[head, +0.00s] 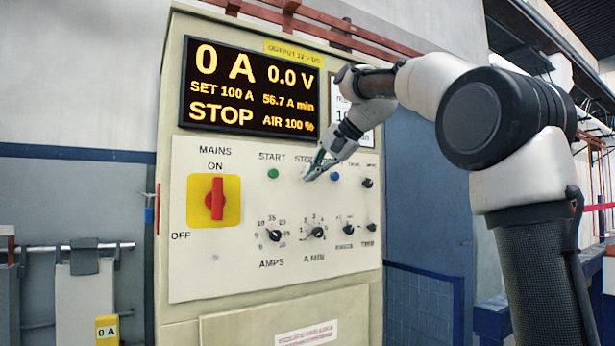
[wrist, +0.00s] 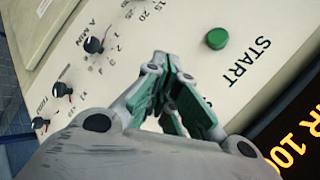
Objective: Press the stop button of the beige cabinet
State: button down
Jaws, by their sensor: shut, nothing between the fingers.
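The beige cabinet (head: 172,185) fills the middle of the head view, with a pale control panel. The panel's "STOP" label is partly covered by my gripper (head: 309,176), whose fingertips are at the panel face just below that label. The stop button itself is hidden behind the fingers in both views, and I cannot tell whether the tips touch it. My gripper is shut and empty; in the wrist view its green-padded fingers (wrist: 176,72) point at the panel. The green start button (head: 273,174) is left of the fingers; it also shows in the wrist view (wrist: 217,39).
The display (head: 251,88) reads 0 A, 0.0 V and STOP. A red mains switch (head: 216,199) on a yellow plate is at left. A blue button (head: 335,177) is just right of the fingers. Black knobs (head: 318,232) sit below. A rail (head: 75,246) stands left of the cabinet.

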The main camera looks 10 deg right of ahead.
jog(key=shift+s, duration=0.1)
jog(key=s, duration=0.1)
jog(key=s+d, duration=0.1)
jog(key=s, duration=0.2)
jog(key=shift+s+d, duration=0.3)
jog(key=shift+s, duration=0.05)
dwell(0.9)
jog(key=s+d+f+n+g+h, duration=0.1)
jog(key=s+d+f+n, duration=0.15)
jog(key=f, duration=0.45)
jog(key=s+d+f+n+g+h, duration=0.1)
jog(key=s+d+f+n+h, duration=0.15)
jog(key=f, duration=0.45)
jog(key=s+d+f+h, duration=0.1)
jog(key=s+d+f, duration=0.2)
jog(key=s+f, duration=0.3)
jog(key=s+d+f+n+h, duration=0.1)
jog(key=s+d+f, duration=0.2)
jog(key=s+f, duration=0.4)
jog(key=s+d+f+n+g+h, duration=0.1)
jog(key=s+d+f, duration=0.3)
jog(key=s, duration=0.9)
notch_tip(320, 180, down, 2)
jog(key=shift+s+f, duration=0.15)
jog(key=shift+s, duration=0.15)
